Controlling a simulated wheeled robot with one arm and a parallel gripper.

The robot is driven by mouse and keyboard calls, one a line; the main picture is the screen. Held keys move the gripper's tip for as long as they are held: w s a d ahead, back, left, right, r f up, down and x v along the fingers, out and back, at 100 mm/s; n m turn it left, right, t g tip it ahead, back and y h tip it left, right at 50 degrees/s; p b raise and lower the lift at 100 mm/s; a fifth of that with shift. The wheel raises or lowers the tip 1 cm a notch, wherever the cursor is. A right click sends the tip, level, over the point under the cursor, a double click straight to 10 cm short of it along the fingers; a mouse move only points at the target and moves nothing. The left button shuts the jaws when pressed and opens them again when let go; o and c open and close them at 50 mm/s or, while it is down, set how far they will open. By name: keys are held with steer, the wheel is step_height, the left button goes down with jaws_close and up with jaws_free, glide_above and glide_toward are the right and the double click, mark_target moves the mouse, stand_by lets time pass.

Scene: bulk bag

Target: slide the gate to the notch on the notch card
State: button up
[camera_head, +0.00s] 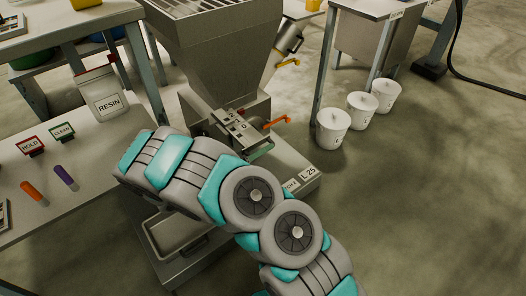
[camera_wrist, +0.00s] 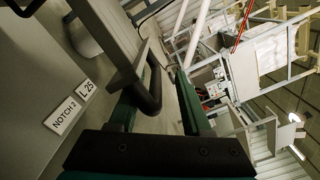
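The steel hopper's slide gate, with its plate numbered 2, 1, 0 (camera_head: 238,127), sits under the hopper cone in the head view. My gripper (camera_head: 262,151) is at the gate's front end, mostly hidden by my arm. In the wrist view my gripper (camera_wrist: 165,105) has its two green fingers apart. A dark bent handle (camera_wrist: 151,88) lies between them, close to the left finger, with a gap to the right finger. The notch card (camera_wrist: 67,115) reads NOTCH 2, beside an L 25 label (camera_wrist: 87,88). How far the gate stands open is unclear.
An orange lever (camera_head: 276,122) sticks out just right of the gate. White lidded buckets (camera_head: 332,128) stand on the floor at right. A table at left holds a RESIN tub (camera_head: 108,98), HOLD and CLEAN signs and two markers. A metal tray (camera_head: 175,235) is below.

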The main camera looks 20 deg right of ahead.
steer(key=shift+f, duration=0.15)
steer(key=shift+s+a, duration=0.1)
steer(key=shift+a, duration=0.1)
steer(key=v, duration=0.7)
steer(key=shift+a, duration=0.2)
